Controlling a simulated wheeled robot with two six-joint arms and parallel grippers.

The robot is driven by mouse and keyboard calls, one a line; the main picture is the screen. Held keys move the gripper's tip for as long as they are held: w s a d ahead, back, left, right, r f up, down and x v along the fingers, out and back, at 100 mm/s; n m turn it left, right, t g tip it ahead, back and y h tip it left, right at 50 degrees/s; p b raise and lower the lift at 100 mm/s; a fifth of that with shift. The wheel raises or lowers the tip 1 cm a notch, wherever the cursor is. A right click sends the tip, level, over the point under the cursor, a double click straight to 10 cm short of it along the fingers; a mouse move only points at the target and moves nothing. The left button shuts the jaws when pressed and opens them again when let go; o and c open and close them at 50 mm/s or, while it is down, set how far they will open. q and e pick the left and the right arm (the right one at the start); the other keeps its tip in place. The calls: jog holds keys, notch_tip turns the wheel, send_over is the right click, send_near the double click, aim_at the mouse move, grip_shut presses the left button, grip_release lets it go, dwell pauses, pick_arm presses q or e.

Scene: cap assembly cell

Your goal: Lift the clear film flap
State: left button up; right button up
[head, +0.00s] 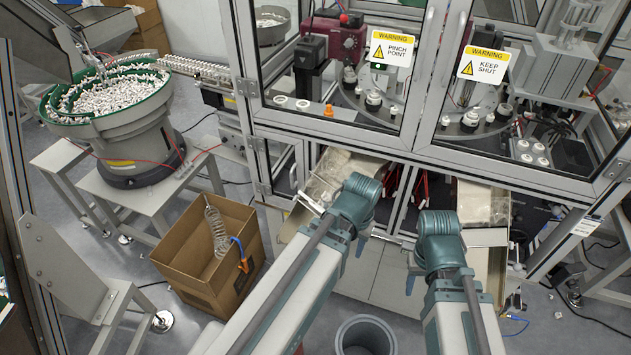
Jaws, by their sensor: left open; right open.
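Two chutes come out under the machine's doors. A cloudy, translucent film flap (341,172) lies over the mouth of the left chute. A similar film flap (484,202) covers the right chute. My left gripper (311,203) is open at the left chute's lower edge, close to the film; I cannot tell if it touches. My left wrist hides part of that chute. My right gripper (411,281) is open, small in view and mostly hidden by its wrist, below and left of the right chute. I see nothing held in either gripper.
A cardboard box (207,255) with a coiled hose stands on the floor at left. A grey bin (366,337) is at the bottom between my arms. A bowl feeder (112,110) stands far left. The machine's framed doors (340,70) rise above the chutes.

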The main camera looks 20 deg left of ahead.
pick_arm(q)
jog(key=w+a+r+n+p, duration=0.3)
jog(key=a+r+p, duration=0.25)
jog(key=r, duration=0.25)
jog(key=n+t+h, duration=0.1)
jog(key=n+t, duration=0.1)
jog(key=n, duration=1)
send_near(317, 208)
pick_arm(e)
notch_tip(317, 208, up, 9)
pick_arm(q)
jog(key=b+x, duration=0.7)
jog(key=b, duration=0.5)
jog(key=shift+w+f+b, duration=0.15)
jog(key=shift+f+b, duration=0.05)
jog(key=shift+b, duration=0.2)
pick_arm(e)
notch_tip(317, 208, down, 14)
pick_arm(q)
jog(key=shift+c, duration=0.2)
grip_shut()
